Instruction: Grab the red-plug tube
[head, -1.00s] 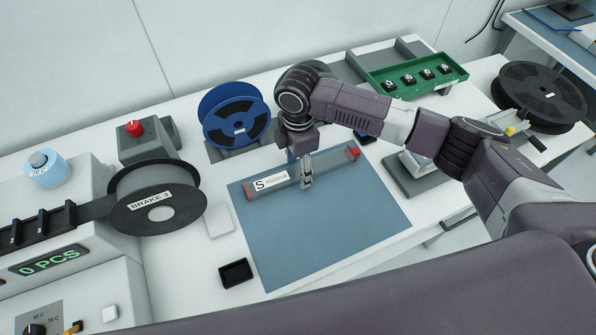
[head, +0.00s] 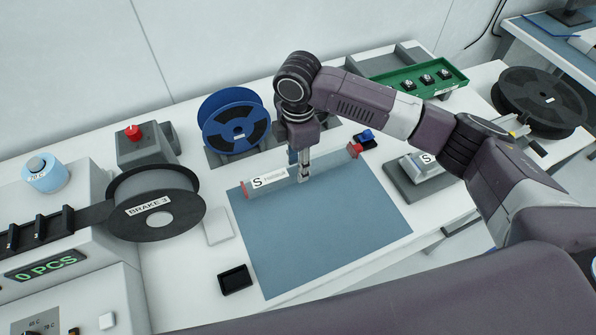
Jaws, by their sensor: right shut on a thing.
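The red-plug tube (head: 278,180) is a long, clear grey tube with a white label marked S near its left end. A red plug (head: 354,149) shows at its right end and another reddish one at its left end. It lies across the back part of the blue mat (head: 325,235). My right gripper (head: 304,175) points down at the tube's middle and is shut on it, its fingers hiding a little of it. I cannot tell for sure whether the tube is clear of the mat. My left gripper is not in view.
A blue reel (head: 222,108) stands behind the mat, and a black reel (head: 125,208) is at the left. A small black tray (head: 235,279) lies left of the mat. A green tray (head: 405,91) holds small parts at the back. The mat's front is clear.

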